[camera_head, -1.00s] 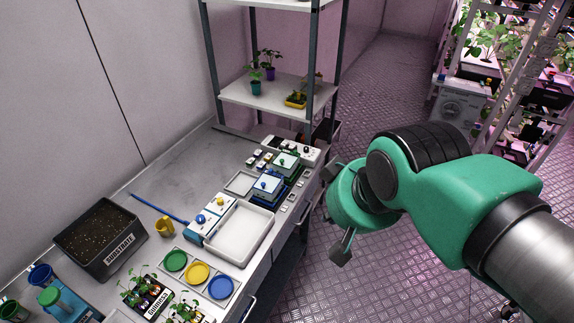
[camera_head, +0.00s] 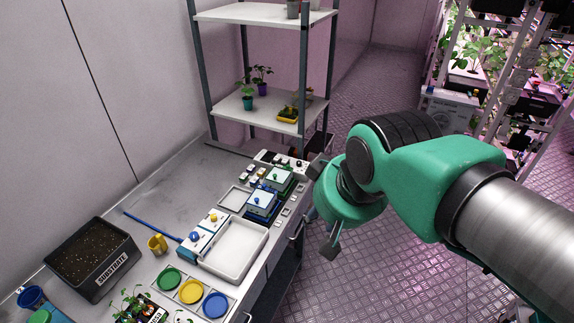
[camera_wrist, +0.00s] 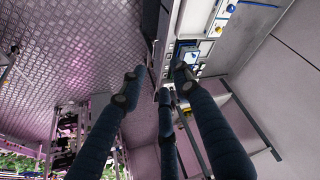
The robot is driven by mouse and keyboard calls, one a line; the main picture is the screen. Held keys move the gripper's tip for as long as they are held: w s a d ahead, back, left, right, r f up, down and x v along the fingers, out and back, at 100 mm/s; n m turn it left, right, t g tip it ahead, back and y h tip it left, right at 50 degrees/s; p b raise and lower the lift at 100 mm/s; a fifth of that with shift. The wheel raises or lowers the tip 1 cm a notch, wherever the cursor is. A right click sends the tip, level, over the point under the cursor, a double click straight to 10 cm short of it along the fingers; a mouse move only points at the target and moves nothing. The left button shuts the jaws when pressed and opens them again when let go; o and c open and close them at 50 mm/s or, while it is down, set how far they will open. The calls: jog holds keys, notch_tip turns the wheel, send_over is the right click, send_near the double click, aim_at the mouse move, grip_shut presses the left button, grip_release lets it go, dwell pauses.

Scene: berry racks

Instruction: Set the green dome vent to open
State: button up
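The green dome vent (camera_head: 279,179) sits on the bench in the head view, a dark green box with a pale clear top and a small green knob. A similar blue-knobbed dome (camera_head: 262,203) stands just in front of it. The position of the green vent is too small to tell. My gripper (camera_head: 323,207) is to the right of the domes, beyond the bench's edge, with its fingers spread, empty and touching nothing.
A white tray (camera_head: 236,249) and a box with blue and yellow knobs (camera_head: 203,234) stand nearer on the bench. A control strip (camera_head: 278,160) lies behind the domes. A grey shelf rack (camera_head: 240,108) rises at the bench's far end.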

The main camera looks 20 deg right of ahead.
jog(key=w+d+r+n+g+p, duration=0.15)
jog(key=w+r+p, duration=0.35)
jog(key=w, duration=0.9)
jog(key=n+g+p, duration=0.4)
jog(key=n+p, duration=0.3)
jog(key=p, duration=0.3)
send_over(288, 165)
notch_tip(288, 165, down, 23)
jog(key=shift+f, duration=0.15)
jog(key=shift+s+f+p, duration=0.1)
jog(key=shift+f+p, duration=0.65)
jog(key=shift+f, duration=6.05)
